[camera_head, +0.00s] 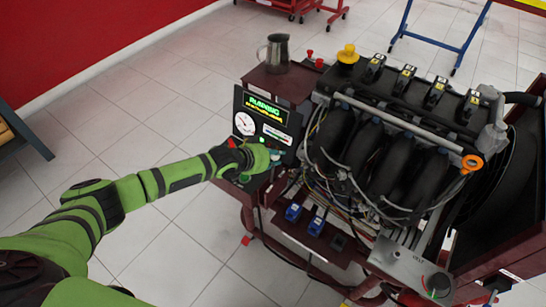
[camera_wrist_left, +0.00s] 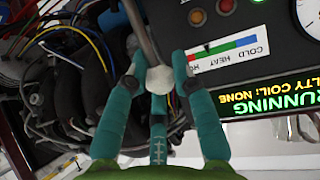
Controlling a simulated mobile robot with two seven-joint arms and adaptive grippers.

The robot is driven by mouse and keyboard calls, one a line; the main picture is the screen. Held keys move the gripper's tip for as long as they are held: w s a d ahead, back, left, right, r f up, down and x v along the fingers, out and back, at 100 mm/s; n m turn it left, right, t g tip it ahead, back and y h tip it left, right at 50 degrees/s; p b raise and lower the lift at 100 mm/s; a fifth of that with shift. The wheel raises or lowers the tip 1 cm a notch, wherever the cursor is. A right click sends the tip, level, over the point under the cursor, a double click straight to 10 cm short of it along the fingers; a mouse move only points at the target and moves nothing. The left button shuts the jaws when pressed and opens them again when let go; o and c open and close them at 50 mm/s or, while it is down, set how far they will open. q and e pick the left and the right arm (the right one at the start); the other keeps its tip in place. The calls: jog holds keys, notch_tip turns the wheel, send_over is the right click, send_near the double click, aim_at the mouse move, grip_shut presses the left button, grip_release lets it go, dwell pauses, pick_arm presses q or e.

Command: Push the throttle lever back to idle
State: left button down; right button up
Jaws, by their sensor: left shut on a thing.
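The throttle lever shows in the left wrist view as a grey metal rod with a pale round knob (camera_wrist_left: 160,80). My left gripper (camera_wrist_left: 158,84) has its teal fingers closed around this knob. In the head view my green left arm reaches in from the left, and the left gripper (camera_head: 272,158) is at the lower edge of the engine trainer's control panel (camera_head: 246,97). The hand hides the lever there. The panel display (camera_head: 264,107) reads RUNNING in green. My right gripper is not in view.
The engine (camera_head: 390,145) with hoses and loose wires stands right of the hand. A metal jug (camera_head: 274,54) stands on the cart above the panel. A cold-heat strip (camera_wrist_left: 227,53) is close beside the fingers.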

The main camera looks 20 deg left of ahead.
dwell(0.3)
pick_arm(q)
jog(key=c, duration=1)
grip_release()
jog(key=shift+w, duration=0.1)
jog(key=shift+f, duration=0.1)
jog(key=v, duration=1.2)
